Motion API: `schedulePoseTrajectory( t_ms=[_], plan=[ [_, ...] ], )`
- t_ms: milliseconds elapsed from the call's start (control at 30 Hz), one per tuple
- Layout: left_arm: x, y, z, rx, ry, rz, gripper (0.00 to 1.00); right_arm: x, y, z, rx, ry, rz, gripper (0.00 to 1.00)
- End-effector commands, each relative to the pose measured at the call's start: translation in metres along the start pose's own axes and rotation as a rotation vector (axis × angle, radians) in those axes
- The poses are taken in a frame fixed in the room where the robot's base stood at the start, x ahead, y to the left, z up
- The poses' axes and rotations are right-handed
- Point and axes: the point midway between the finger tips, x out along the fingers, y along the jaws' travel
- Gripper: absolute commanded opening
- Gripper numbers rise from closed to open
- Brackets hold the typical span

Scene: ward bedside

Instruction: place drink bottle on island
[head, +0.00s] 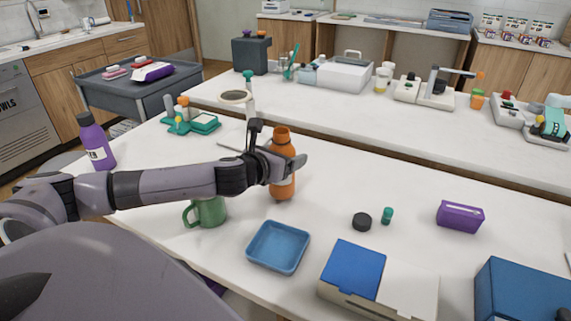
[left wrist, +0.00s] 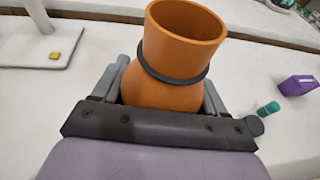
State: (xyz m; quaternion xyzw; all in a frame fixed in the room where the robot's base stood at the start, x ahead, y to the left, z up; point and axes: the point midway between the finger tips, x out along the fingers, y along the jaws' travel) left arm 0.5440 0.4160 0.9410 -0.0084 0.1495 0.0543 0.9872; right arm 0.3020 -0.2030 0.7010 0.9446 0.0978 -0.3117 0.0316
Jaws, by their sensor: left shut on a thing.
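An orange drink bottle (head: 283,185) is upright over the near white island top (head: 330,200). It has an open mouth and a dark ring round its neck, which show in the left wrist view (left wrist: 178,55). My left gripper (head: 290,165) is shut on the bottle at its upper body, with a finger on either side. The bottle's base is at or just above the island top; I cannot tell if it touches. My right gripper is in neither view.
A green mug (head: 206,212) and a blue tray (head: 278,247) stand near the bottle. A black lid (head: 362,221), a small green piece (head: 387,215) and a purple box (head: 460,216) lie to the right. A purple bottle (head: 95,142) stands at left.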

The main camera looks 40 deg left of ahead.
Motion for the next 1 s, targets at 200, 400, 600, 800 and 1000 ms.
schedulePoseTrajectory(
  t_ms=[200, 400, 600, 800, 1000],
  plan=[
    [0.005, 0.0, -0.016, -0.001, -0.002, -0.001, 0.31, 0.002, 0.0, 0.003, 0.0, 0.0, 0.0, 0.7],
    [0.005, 0.0, -0.015, 0.0, -0.002, -0.001, 0.31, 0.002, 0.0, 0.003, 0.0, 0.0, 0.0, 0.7],
    [0.006, 0.0, -0.019, 0.0, 0.0, 0.0, 0.88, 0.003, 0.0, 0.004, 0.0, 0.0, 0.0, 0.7],
    [0.006, 0.0, -0.019, 0.0, 0.0, 0.0, 0.98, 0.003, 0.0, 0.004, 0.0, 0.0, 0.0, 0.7],
    [0.004, 0.0, -0.014, 0.0, -0.001, -0.001, 0.98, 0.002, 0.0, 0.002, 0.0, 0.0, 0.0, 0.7]
  ],
)
